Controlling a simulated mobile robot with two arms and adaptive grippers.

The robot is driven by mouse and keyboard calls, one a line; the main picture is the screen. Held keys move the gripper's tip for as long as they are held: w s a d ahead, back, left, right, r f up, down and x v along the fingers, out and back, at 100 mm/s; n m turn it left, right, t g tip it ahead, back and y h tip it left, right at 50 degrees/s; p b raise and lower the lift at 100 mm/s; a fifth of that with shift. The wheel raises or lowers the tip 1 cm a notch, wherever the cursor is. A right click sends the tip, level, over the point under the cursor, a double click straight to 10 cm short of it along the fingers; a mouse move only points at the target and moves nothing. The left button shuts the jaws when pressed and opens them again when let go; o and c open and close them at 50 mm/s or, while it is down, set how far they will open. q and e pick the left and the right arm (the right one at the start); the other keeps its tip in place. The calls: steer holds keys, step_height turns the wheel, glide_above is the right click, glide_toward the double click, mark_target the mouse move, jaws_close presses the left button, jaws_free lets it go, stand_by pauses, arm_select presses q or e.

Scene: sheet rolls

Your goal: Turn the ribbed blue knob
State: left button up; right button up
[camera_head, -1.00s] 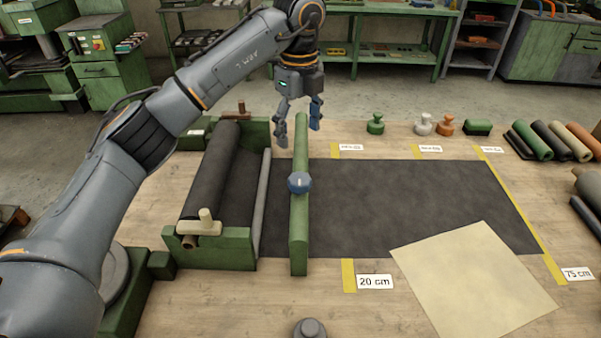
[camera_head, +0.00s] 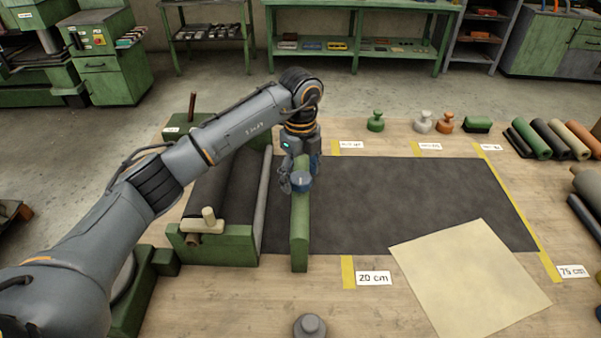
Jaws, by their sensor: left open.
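The ribbed blue knob (camera_head: 301,181) sits on the green crossbar (camera_head: 300,235), which lies across the dark sheet (camera_head: 420,200). My left gripper (camera_head: 301,178) is right at the knob, pointing down, with one finger on its left side and the other behind it to the right. The jaws are open; I cannot tell whether the fingers touch the knob. The wrist hides the far part of the crossbar. My right gripper is not in view.
A green roll stand (camera_head: 235,245) with a dark roll stands left of the crossbar. A beige sheet (camera_head: 465,270) lies at the front right. Green, white and orange knobbed pieces stand at the back. Several rolls (camera_head: 560,140) lie at the right edge.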

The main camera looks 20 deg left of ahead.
arm_select(q)
steer(key=shift+c, duration=0.4)
steer(key=c, duration=1.1)
